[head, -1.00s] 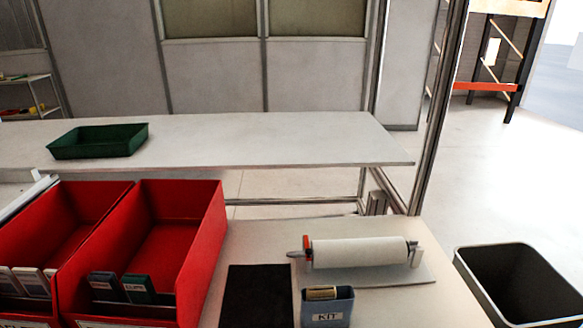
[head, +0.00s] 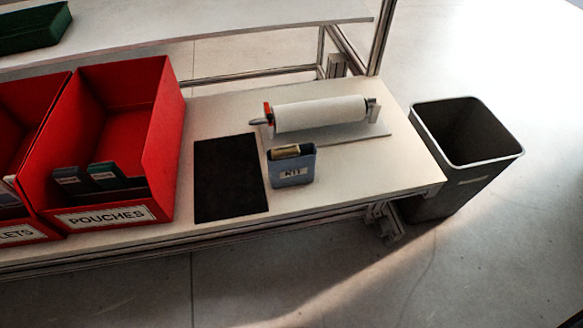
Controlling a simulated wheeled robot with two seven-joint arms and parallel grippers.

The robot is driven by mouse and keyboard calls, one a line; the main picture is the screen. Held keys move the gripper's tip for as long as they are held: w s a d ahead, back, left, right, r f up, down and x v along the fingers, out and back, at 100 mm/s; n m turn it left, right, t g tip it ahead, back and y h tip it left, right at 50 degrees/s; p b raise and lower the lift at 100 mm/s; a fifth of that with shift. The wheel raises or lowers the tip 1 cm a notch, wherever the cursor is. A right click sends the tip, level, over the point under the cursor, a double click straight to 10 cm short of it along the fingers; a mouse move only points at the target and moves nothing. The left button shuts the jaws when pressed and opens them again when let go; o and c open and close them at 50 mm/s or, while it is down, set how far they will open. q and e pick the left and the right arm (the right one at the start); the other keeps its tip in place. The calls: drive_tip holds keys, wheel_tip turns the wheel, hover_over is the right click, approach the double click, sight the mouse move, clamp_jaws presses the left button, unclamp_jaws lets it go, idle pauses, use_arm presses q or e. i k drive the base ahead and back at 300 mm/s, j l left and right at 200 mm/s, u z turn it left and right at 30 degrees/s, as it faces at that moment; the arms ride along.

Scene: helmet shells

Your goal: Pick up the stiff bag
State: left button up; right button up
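A small blue-grey open-topped holder marked KIT (head: 291,170) stands upright on the white table, and it may be the stiff bag. A tan rolled item (head: 286,152) shows at its top. It stands beside the right edge of a flat black mat (head: 228,178). Dark flat pouches (head: 108,176) stand in the front of the red bin labelled POUCHES (head: 167,125). Neither of my grippers is in view.
A white roll on a holder (head: 320,113) lies behind the KIT holder. A second red bin (head: 22,125) is at the left. A grey waste bin (head: 440,195) stands on the floor at right. A green tray (head: 35,35) sits on the rear table. The table's right front corner is clear.

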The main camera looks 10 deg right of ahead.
sight(301, 169)
drive_tip(key=j+z, duration=0.25)
drive_tip(key=j, duration=0.5)
drive_tip(key=j+z, duration=0.25)
drive_tip(key=j, duration=0.5)
drive_tip(key=k+j+z, duration=0.1)
drive_tip(key=j+z, duration=0.15)
drive_tip(key=j, duration=0.5)
